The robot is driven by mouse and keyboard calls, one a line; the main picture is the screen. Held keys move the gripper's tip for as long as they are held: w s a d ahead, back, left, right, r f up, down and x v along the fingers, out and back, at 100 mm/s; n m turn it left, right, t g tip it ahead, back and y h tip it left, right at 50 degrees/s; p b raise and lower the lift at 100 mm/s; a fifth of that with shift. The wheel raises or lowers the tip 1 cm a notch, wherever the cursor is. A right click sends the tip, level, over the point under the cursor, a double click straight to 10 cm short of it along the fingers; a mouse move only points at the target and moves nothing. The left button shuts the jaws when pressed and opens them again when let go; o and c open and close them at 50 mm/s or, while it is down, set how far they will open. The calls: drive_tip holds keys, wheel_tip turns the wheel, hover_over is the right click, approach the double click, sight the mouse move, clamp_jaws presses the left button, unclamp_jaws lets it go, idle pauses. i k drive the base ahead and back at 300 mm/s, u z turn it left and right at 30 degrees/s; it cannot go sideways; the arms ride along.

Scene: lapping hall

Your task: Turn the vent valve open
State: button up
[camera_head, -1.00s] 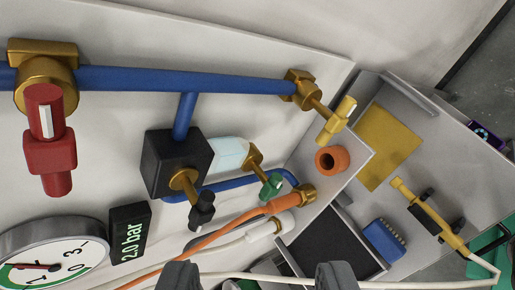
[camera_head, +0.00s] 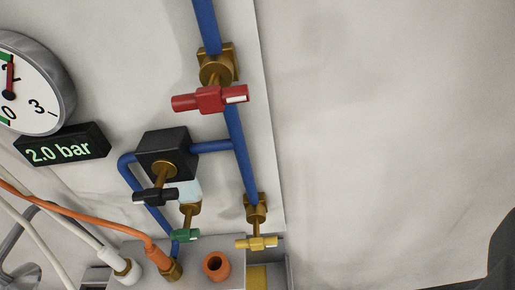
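Several lever valves show on the pale panel, and no label tells me which is the vent valve. A red handle (camera_head: 209,99) lies nearly level across the upright blue pipe, with a white mark on its right end. A yellow handle (camera_head: 257,243) sits level below a brass body at the pipe's lower end. A green handle (camera_head: 185,236) sits lower left of it, on a brass stem. A black handle (camera_head: 155,197) sticks out from a black block (camera_head: 168,154). My gripper is not clearly in view, and nothing touches the handles.
A round gauge (camera_head: 30,88) and a display reading 2.0 bar (camera_head: 62,147) are at the left. An orange hose (camera_head: 105,228) and white hoses run across the lower left. An orange ring (camera_head: 216,265) sits on a grey box below the valves. The wall at right is bare.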

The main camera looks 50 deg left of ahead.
sight(259, 242)
drive_tip(key=u, duration=0.9)
drive_tip(key=k, duration=0.5)
drive_tip(key=u, duration=0.2)
drive_tip(key=i, duration=0.15)
drive_tip(key=u, duration=0.75)
